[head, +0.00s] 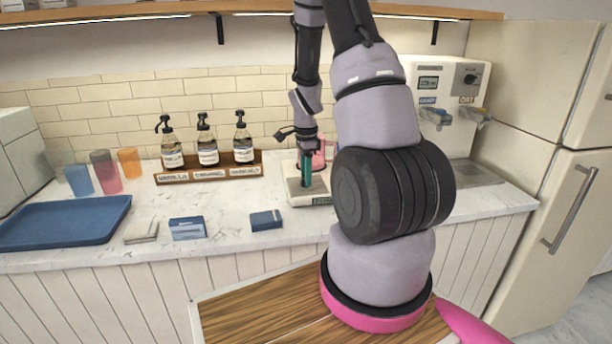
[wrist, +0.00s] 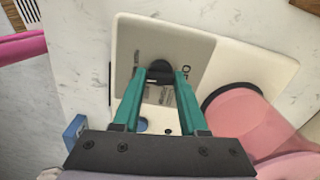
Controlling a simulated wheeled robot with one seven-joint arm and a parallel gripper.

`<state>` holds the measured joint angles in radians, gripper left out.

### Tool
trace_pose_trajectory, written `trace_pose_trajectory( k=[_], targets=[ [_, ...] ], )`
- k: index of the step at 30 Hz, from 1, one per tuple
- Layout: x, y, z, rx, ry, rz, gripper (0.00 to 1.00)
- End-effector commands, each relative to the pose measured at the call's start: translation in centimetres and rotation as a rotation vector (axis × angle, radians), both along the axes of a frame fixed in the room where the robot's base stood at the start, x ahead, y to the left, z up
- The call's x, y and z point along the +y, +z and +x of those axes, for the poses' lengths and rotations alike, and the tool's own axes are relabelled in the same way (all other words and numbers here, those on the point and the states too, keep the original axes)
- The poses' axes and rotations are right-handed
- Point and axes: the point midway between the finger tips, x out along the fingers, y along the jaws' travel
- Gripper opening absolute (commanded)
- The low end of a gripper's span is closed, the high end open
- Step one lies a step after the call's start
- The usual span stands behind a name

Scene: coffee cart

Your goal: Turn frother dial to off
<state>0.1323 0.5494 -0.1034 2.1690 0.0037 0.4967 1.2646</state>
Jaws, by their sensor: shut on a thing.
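The frother is a white unit on the counter with a grey top plate (wrist: 195,50); its base also shows in the head view (head: 297,198). A small black dial (wrist: 160,70) sits on the plate, with partly hidden lettering beside it. My gripper (wrist: 160,80) reaches down over the plate, its teal fingers on either side of the dial and closed on it. In the head view my gripper (head: 306,172) points down at the frother. A pink pitcher (wrist: 235,115) stands on the frother's white base, right beside my fingers in the wrist view.
A syrup rack (head: 208,174) with three pump bottles stands left of the frother. A blue box (head: 266,219) lies in front of it. A blue tray (head: 65,222) and several cups are farther left. A dispenser (head: 447,90) stands at the right, partly behind my arm.

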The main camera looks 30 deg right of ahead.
Motion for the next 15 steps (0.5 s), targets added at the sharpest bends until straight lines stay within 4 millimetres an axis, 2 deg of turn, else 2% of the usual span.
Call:
trace_pose_trajectory(
  k=[15],
  targets=[
    [-0.04,0.05,0.05,-0.002,0.462,0.000,0.00]
  ],
)
